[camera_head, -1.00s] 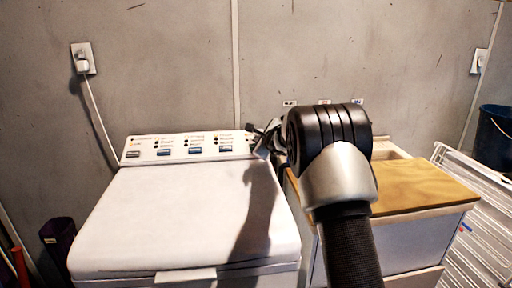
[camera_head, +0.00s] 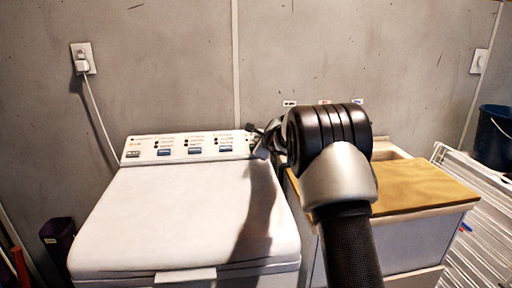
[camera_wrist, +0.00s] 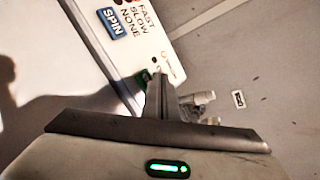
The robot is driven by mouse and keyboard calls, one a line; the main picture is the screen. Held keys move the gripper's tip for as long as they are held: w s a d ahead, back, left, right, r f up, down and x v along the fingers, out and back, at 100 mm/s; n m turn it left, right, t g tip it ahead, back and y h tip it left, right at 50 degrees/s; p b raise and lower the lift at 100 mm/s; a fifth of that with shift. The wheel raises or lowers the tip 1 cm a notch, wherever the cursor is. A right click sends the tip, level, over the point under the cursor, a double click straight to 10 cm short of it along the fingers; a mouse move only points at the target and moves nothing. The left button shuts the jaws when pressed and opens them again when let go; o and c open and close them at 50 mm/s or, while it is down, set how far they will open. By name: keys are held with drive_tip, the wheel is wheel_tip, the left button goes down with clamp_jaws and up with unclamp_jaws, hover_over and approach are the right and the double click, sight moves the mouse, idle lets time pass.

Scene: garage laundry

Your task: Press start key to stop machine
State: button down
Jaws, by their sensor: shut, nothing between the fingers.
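The white top-loading washing machine (camera_head: 190,215) stands at the left with its lid closed. Its control panel (camera_head: 175,141) runs along the back with several blue keys and small indicator dots. My gripper (camera_head: 262,143) is at the panel's right end and covers that part in the head view. In the wrist view my gripper (camera_wrist: 160,80) is shut and empty, its fingertips over the panel end. A green key (camera_wrist: 144,82) shows partly behind the fingers; I cannot tell whether they touch it. The blue SPIN key (camera_wrist: 112,21) is beside it.
A cabinet with a wooden top (camera_head: 425,186) stands right of the machine, partly behind my arm. A white drying rack (camera_head: 475,225) and a dark blue bucket (camera_head: 495,138) are at the far right. A plugged cable (camera_head: 98,115) hangs on the wall behind.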

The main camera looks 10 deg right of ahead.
drive_tip(key=shift+w+f+b, duration=0.2)
drive_tip(key=shift+f+b, duration=0.25)
drive_tip(key=shift+b, duration=0.1)
drive_tip(key=shift+w+f+b, duration=0.1)
drive_tip(key=shift+f+b, duration=0.4)
drive_tip(key=shift+f, duration=0.2)
idle(1.2)
drive_tip(key=shift+r, duration=0.15)
drive_tip(key=shift+s+r, duration=0.3)
drive_tip(key=shift+r, duration=0.45)
drive_tip(key=shift+s+r+p, duration=0.1)
drive_tip(key=shift+r+p, duration=0.25)
drive_tip(key=shift+r, duration=0.15)
drive_tip(key=shift+s+r+p, duration=0.25)
drive_tip(key=shift+s+r, duration=0.05)
drive_tip(key=shift+r, duration=0.3)
drive_tip(key=shift+s+r+p, duration=0.25)
drive_tip(key=shift+r+p, duration=0.05)
drive_tip(key=shift+r, duration=0.35)
drive_tip(key=shift+s+r+p, duration=0.25)
drive_tip(key=shift+s+r, duration=0.05)
drive_tip(key=shift+r, duration=0.3)
